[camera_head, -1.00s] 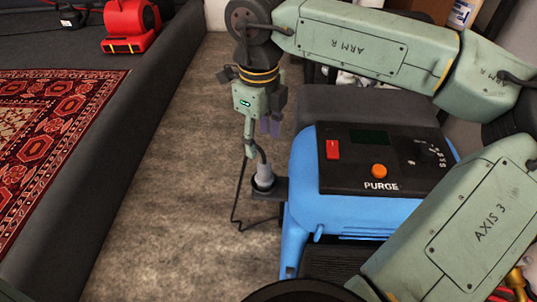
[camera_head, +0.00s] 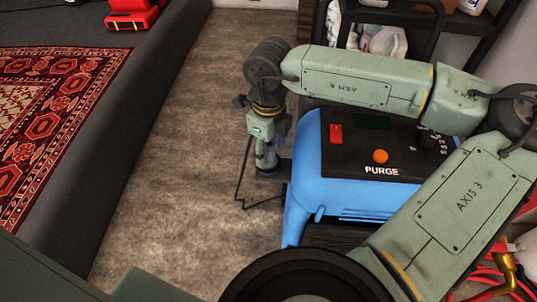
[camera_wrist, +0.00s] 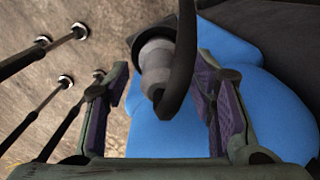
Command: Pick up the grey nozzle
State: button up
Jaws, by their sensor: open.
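The grey nozzle (camera_wrist: 157,62) sits in a dark holder (camera_wrist: 135,42) on the side of the blue machine (camera_wrist: 240,88). A dark hose curves across the front of the nozzle in the wrist view. My gripper (camera_wrist: 163,75) is open, with one purple-padded finger on each side of the nozzle. I cannot tell whether either pad touches it. In the head view my gripper (camera_head: 266,152) points down over the holder (camera_head: 272,175) at the left side of the blue machine (camera_head: 300,195), largely covering the nozzle.
The blue machine has a black panel with an orange PURGE button (camera_head: 380,156) and a red switch (camera_head: 336,134). A patterned rug (camera_head: 50,95) lies on a dark raised platform at left. Bare floor (camera_head: 185,130) lies between. A black cable (camera_head: 240,180) hangs beside the holder.

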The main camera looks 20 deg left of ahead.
grip_shut()
dwell(0.7)
